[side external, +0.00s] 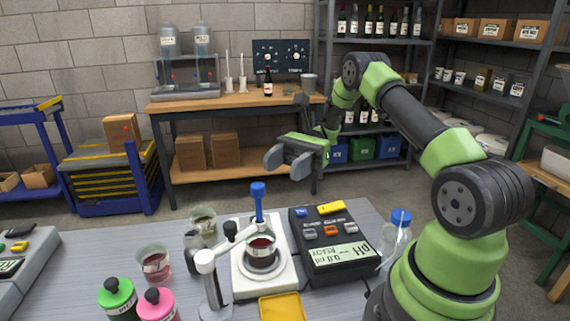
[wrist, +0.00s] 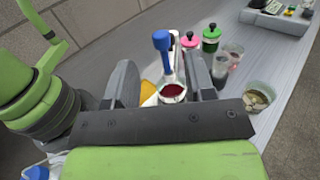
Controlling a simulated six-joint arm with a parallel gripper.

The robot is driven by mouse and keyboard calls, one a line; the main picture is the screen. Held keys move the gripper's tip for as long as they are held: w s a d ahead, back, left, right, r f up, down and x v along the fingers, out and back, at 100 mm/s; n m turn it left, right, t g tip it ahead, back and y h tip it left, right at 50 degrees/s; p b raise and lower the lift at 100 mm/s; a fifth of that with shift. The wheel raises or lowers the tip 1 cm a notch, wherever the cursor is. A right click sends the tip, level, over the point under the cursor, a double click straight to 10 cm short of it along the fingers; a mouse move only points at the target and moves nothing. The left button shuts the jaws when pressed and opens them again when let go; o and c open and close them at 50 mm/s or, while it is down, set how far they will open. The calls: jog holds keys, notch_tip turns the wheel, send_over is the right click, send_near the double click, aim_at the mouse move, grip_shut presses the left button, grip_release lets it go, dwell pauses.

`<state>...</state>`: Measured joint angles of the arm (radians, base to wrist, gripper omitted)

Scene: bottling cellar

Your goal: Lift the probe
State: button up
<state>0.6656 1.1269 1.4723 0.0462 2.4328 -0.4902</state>
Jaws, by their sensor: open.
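The probe (side external: 257,200) is a slim stick with a blue cap. It stands upright in the white holder arm (side external: 228,240), with its lower end over or in a small beaker of dark red liquid (side external: 262,250). In the wrist view the probe's blue cap (wrist: 162,41) shows ahead, between the jaws in the picture. My gripper (side external: 288,165) is open and empty, above and behind the probe, apart from it. In the wrist view its two dark fingers (wrist: 162,84) stand apart on either side of the beaker. The probe's tip is hidden.
A pH meter (side external: 335,245) stands right of the white stirrer plate (side external: 285,285). A blue-capped bottle (side external: 396,238), pink liquid beaker (side external: 154,263), murky beaker (side external: 204,223), green bottle (side external: 118,300), pink bottle (side external: 157,305) and yellow tray (side external: 282,307) surround it.

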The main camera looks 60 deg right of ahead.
jog(key=shift+c, duration=0.5)
jog(key=d+f+t, duration=0.1)
jog(key=s+d+f+m+t, duration=0.1)
jog(key=shift+s+d+f, duration=0.1)
jog(key=shift+d, duration=0.2)
jog(key=c, duration=0.7)
jog(key=s+d+f+m+t, duration=0.1)
jog(key=d+f, duration=0.1)
jog(key=s+d+f+m+t, duration=0.1)
jog(key=s+d+f+t, duration=0.1)
jog(key=shift+s+d+f+m+t, duration=0.25)
jog(key=shift+s+f+m+t, duration=0.05)
grip_shut()
jog(key=shift+a+f, duration=0.1)
send_near(259, 210)
jog(key=x, duration=0.3)
jog(key=shift+w+a+r, duration=0.35)
jog(key=shift+a+r, duration=0.2)
jog(key=shift+a, duration=0.1)
jog(key=shift+w+a+r, duration=0.35)
jog(key=shift+a+r, duration=0.2)
jog(key=shift+a, duration=0.1)
